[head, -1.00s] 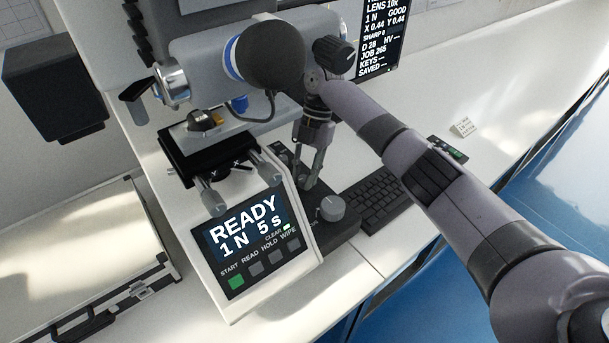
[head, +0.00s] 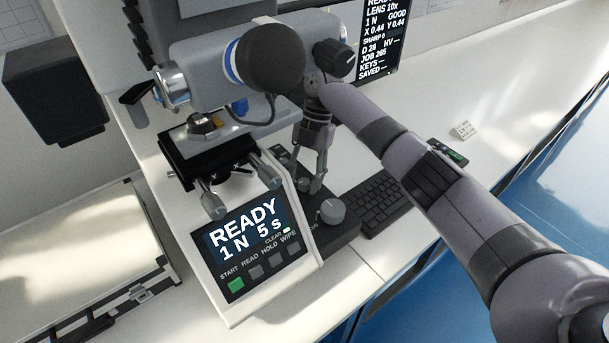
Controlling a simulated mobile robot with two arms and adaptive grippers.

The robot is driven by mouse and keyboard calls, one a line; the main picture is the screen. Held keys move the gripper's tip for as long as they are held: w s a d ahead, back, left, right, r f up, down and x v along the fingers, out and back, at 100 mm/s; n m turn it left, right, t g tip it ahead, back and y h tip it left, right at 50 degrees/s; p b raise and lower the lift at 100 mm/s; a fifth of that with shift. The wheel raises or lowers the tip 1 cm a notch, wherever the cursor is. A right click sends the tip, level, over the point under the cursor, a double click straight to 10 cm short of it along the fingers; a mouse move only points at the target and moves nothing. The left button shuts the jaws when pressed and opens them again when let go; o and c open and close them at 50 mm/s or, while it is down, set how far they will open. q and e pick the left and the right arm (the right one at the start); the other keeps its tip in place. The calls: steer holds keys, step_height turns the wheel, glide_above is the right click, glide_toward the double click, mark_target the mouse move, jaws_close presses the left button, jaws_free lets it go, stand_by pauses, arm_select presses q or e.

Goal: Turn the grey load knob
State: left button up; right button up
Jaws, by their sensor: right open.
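My right gripper (head: 307,175) points down, open, over the far part of the black control box (head: 338,238) beside the tester's screen panel. A small grey knob (head: 303,184) sits on that box, just below and between its fingertips; I cannot tell whether they touch it. A larger pale grey knob (head: 332,211) stands closer to the front of the box, clear of the fingers, next to a partly legible label ending in "US". A dark grey knob (head: 334,57) is on the tester's head, above the gripper. I cannot read a load label on any knob. My left gripper is not in view.
The tester's screen (head: 243,229) reads READY, 1 N, 5 s. A stage (head: 207,152) stands left of the gripper. A black keyboard (head: 378,204) lies right of the box. The bench at right is mostly clear.

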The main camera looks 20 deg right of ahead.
steer(key=shift+r, duration=0.1)
steer(key=v, duration=1.1)
steer(key=shift+w+d+r, duration=0.15)
steer(key=shift+w+r, duration=0.05)
steer(key=shift+r, duration=0.15)
